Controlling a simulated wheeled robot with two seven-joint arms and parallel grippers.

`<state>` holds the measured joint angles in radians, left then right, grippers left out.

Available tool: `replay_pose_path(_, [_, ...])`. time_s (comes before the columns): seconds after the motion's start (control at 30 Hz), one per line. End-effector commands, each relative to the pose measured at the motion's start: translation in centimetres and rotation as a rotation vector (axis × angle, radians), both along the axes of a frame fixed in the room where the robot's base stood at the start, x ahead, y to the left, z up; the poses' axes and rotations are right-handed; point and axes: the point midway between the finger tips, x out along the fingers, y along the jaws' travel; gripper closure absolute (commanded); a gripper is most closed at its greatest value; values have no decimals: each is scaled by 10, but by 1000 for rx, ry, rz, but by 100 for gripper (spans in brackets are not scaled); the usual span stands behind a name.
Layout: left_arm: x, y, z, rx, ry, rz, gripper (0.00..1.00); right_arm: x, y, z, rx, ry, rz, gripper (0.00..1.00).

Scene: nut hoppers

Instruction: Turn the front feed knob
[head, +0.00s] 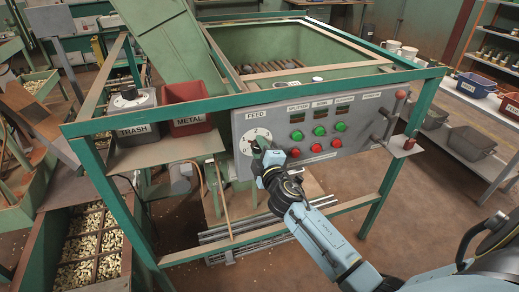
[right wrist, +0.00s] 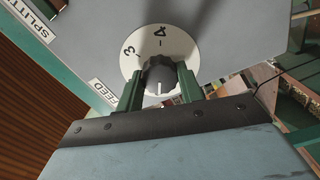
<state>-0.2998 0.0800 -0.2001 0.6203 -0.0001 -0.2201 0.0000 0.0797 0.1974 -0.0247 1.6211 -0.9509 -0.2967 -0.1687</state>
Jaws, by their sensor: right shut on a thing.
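The feed knob (right wrist: 160,74) is dark grey with a white pointer line, on a round white dial (right wrist: 137,57) marked with numbers. In the right wrist view the 3 and 4 show; the pointer line faces the bottom of that picture. The dial also shows in the head view (head: 246,139) under the FEED label, at the left of the grey panel (head: 348,112). My right gripper (head: 260,149) is at the dial and hides most of the knob in the head view. Its two green fingers are shut on the knob, one on each side. My left gripper is not in view.
Several green buttons (head: 319,131) and red buttons (head: 316,148) sit on the panel right of the dial. A TRASH box (head: 133,110) and a red METAL bin (head: 190,106) stand left of it. A green frame rail (head: 245,100) runs above the panel.

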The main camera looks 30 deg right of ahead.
Motion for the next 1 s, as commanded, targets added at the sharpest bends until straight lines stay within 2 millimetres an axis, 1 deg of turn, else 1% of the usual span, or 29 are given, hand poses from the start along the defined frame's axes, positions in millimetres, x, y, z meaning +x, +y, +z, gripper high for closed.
replay_pose_path(0.4, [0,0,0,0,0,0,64,0,0,-1,-7,2,1,86])
replay_pose_path(0.43, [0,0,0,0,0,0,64,0,0,-1,-7,2,1,62])
replay_pose_path(0.6, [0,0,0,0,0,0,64,0,0,0,-6,2,0,41])
replay_pose_path(0.87, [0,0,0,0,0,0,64,0,0,0,-6,2,0,41])
replay_pose_path(1.0, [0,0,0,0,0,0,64,-8,2,-1,-4,3,1,41])
